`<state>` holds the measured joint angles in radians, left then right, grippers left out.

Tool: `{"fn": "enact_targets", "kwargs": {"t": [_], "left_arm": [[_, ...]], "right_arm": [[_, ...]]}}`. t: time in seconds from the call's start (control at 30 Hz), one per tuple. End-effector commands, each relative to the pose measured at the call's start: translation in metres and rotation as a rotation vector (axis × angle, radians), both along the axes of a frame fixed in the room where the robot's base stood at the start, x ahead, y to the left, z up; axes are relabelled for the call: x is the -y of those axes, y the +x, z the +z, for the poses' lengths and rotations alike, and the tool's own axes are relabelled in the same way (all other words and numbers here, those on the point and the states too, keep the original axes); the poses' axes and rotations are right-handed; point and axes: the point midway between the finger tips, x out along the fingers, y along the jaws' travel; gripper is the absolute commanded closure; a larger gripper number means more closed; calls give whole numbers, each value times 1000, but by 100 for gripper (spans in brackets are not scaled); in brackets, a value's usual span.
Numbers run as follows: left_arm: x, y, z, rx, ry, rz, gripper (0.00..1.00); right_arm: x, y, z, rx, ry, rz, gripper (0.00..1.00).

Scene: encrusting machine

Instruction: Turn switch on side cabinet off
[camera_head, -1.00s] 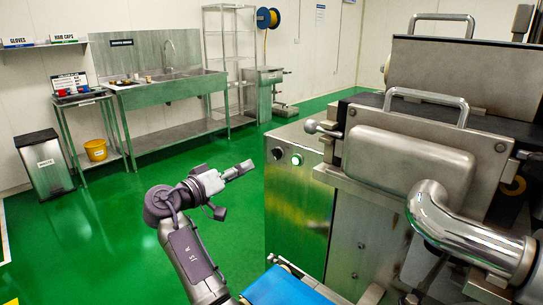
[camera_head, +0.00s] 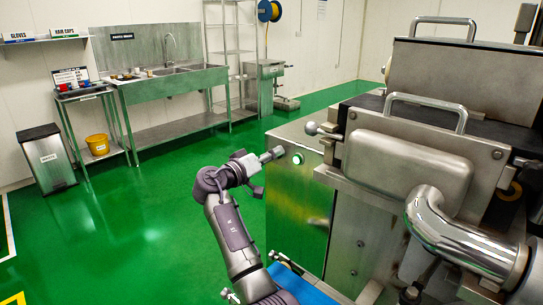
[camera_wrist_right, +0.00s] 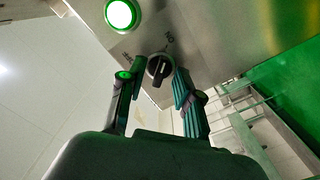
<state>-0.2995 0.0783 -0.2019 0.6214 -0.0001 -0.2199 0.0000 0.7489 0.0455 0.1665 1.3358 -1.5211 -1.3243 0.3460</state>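The side cabinet (camera_head: 300,205) is a steel box on the left of the machine. My right gripper (camera_head: 272,155) is at the cabinet's upper left and hides the switch in the head view. In the right wrist view my right gripper (camera_wrist_right: 159,76) is open, with one fingertip on each side of the switch; contact cannot be told. My left gripper is out of view.
The encrusting machine (camera_head: 405,165) with its handles and a curved steel pipe (camera_head: 450,235) fills the right. A blue belt (camera_head: 310,292) lies below. A sink table (camera_head: 170,90), a bin (camera_head: 47,160) and a yellow bucket (camera_head: 98,145) stand at left. The green floor between is clear.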

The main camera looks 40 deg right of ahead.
Motion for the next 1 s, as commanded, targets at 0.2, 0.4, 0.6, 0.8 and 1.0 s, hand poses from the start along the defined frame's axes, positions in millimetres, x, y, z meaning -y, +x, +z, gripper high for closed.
{"fn": "enact_targets", "kwargs": {"t": [0.2,0.4,0.6,0.8,1.0], "left_arm": [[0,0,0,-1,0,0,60],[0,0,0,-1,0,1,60],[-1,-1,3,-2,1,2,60],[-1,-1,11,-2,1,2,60],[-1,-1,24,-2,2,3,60]], "right_arm": [[0,0,0,0,0,0,100],[0,0,0,-2,0,0,100],[0,0,1,-37,-3,0,100],[0,0,2,-142,-13,1,100],[0,0,3,-310,-29,1,100]]}}
